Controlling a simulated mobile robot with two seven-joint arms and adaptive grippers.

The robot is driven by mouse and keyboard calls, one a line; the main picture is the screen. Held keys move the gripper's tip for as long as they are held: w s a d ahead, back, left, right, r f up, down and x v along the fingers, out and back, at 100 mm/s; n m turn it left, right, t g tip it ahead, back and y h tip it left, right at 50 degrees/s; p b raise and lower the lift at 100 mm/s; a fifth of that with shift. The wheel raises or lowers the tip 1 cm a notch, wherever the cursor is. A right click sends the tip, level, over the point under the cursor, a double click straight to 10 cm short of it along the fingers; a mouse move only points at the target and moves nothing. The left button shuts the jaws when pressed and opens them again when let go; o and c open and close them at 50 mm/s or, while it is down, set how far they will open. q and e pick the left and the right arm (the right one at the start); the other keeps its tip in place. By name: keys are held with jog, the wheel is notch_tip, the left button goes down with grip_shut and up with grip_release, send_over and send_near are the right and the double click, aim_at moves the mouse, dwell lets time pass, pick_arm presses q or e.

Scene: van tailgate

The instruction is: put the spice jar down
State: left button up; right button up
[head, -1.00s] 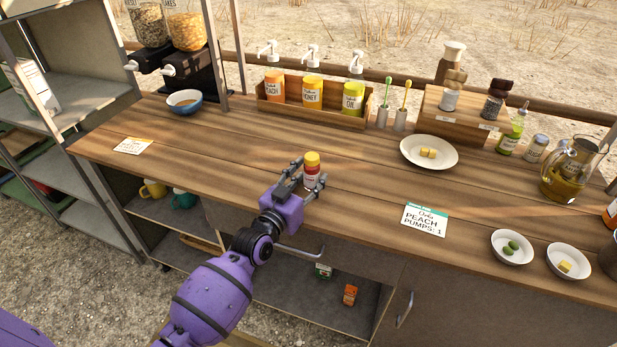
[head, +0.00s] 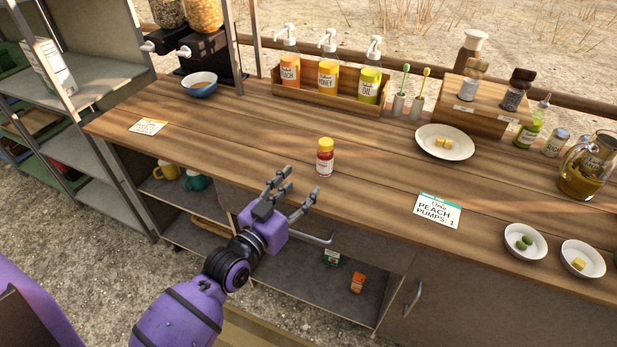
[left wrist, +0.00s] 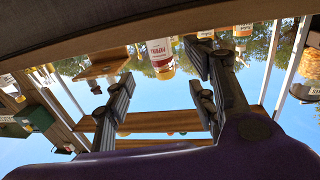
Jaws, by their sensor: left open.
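The spice jar (head: 325,158), with a yellow cap, red contents and a white label, stands upright on the wooden counter (head: 260,135) near its front edge. My left gripper (head: 292,190) is open and empty, in front of the counter edge and apart from the jar. In the left wrist view the jar (left wrist: 160,58) appears beyond the spread fingers (left wrist: 165,95), touching neither. My right gripper is in neither view.
A pump-bottle rack (head: 330,100) stands behind the jar. A plate with yellow cubes (head: 445,142) and a peach order card (head: 438,210) lie to the right. A blue bowl (head: 200,85) is at the left. The counter around the jar is clear.

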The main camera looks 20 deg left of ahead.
pick_arm(q)
jog(key=shift+s, duration=0.55)
jog(key=s+f+g+y, duration=0.1)
jog(key=s+f+g, duration=0.3)
jog(key=s+f, duration=0.8)
jog(key=s+f+n+g+y, duration=0.1)
jog(key=s+f+g, duration=0.1)
jog(key=s+f, duration=0.5)
jog(key=s+d+f+g+y, duration=0.1)
jog(key=s+f+g, duration=0.1)
jog(key=s, duration=0.9)
jog(key=s+f+n+g, duration=0.1)
jog(key=s+f+g, duration=0.1)
jog(key=s+f, duration=0.5)
notch_tip(320, 180, up, 10)
jog(key=w+d+t+p, duration=0.1)
jog(key=w+p, duration=0.1)
jog(key=p, duration=0.4)
jog(key=shift+d+f+p, duration=0.15)
jog(key=shift+p, duration=0.2)
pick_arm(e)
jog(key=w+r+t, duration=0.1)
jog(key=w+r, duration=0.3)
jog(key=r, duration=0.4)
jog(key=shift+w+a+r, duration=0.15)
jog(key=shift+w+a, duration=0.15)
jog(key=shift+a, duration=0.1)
